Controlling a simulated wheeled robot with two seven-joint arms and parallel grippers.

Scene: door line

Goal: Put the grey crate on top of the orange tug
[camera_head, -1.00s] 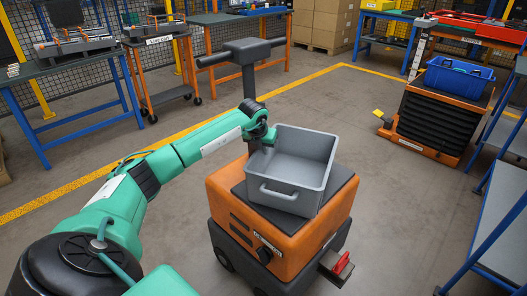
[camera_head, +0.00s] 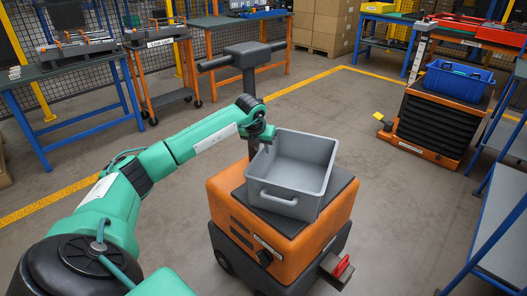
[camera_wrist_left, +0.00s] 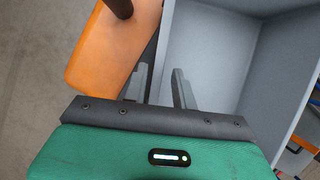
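The grey crate (camera_head: 290,188) sits upright on the dark top pad (camera_head: 344,192) of the orange tug (camera_head: 285,250). It is empty and slightly turned on the pad. My left gripper (camera_head: 268,146) is at the crate's far left rim, pointing down. In the left wrist view the two fingers (camera_wrist_left: 158,82) are apart. One is on the outer side of the crate's wall and one on the inner side; the crate's grey inside (camera_wrist_left: 205,60) and the tug's orange body (camera_wrist_left: 110,50) show beyond. My right gripper is not in view.
The tug's dark handle post (camera_head: 249,85) rises just behind the crate. A black-sided lift table (camera_head: 435,128) with a blue bin (camera_head: 458,80) stands at the right. Workbenches (camera_head: 75,68) line the back left. Blue-framed shelving (camera_head: 505,215) stands at the right edge. Open floor surrounds the tug.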

